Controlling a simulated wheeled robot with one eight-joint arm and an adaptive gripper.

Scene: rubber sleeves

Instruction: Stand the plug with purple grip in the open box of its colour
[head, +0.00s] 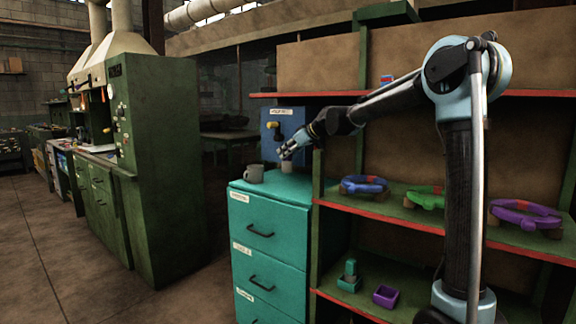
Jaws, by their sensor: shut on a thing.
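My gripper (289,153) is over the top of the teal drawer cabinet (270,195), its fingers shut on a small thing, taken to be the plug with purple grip. No purple shows there, and the fingers hide most of it. A small pale grey piece (287,167) shows just under the fingers; I cannot tell if it is part of the held thing. An open purple box (386,296) sits on the lower shelf, with nothing seen standing in it. A green box (347,284) to its left has a green-topped piece (350,267) upright in or behind it.
A grey mug (254,174) stands on the cabinet left of my gripper. A blue panel (283,124) with a yellow part is behind. The middle shelf (405,218) holds blue, green and purple ring-shaped things. Its red edge lies above the boxes.

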